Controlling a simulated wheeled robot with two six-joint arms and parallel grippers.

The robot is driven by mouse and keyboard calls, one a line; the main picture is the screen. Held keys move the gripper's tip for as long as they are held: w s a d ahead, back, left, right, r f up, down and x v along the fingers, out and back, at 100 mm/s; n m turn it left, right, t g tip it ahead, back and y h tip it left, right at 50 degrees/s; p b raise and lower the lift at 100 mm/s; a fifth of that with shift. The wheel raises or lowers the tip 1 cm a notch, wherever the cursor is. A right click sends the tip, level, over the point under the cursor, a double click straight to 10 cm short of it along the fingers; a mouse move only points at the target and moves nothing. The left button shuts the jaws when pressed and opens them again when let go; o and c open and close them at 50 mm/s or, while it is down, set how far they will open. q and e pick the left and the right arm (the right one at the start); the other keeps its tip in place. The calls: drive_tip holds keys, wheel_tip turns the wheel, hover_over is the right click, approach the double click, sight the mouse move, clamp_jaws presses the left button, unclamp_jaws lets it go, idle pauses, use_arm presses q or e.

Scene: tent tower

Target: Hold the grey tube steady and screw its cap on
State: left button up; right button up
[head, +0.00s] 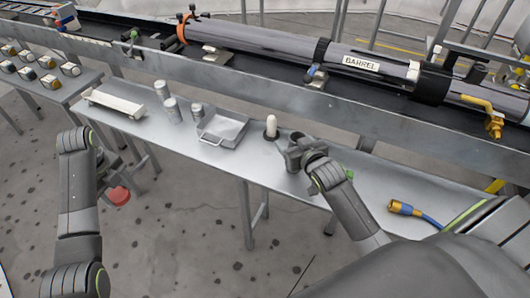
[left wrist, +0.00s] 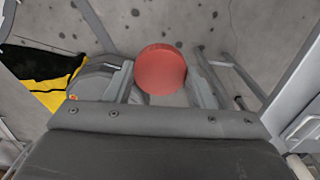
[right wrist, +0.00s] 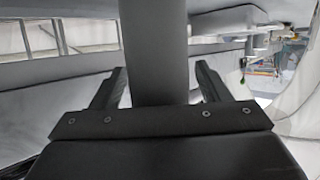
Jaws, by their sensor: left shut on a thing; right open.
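The red cap (left wrist: 161,70) is round and sits between the fingers of my left gripper (left wrist: 163,85), which is shut on it. In the head view the cap (head: 119,196) is in the air in front of the bench's left part, well away from the tube. The grey tube (right wrist: 153,45) stands between the fingers of my right gripper (right wrist: 158,88) in the right wrist view. Those fingers are open, with a visible gap on the tube's right side. In the head view my right gripper (head: 297,155) is over the bench and hides most of the tube.
The metal bench (head: 340,170) carries a shallow grey tray (head: 222,128), several grey cylinders (head: 172,108), a white-topped piece (head: 271,125) and a blue cable with a brass connector (head: 402,208). A long barrel (head: 270,40) lies behind a rail.

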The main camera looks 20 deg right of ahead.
drive_tip(key=c, duration=1.1)
use_arm(q)
drive_tip(key=shift+r+p, duration=0.65)
use_arm(e)
wheel_tip(320, 180, up, 10)
drive_tip(key=shift+r, duration=0.1)
drive_tip(key=o, duration=0.4)
drive_tip(key=c, duration=0.8)
drive_tip(key=shift+o, duration=0.2)
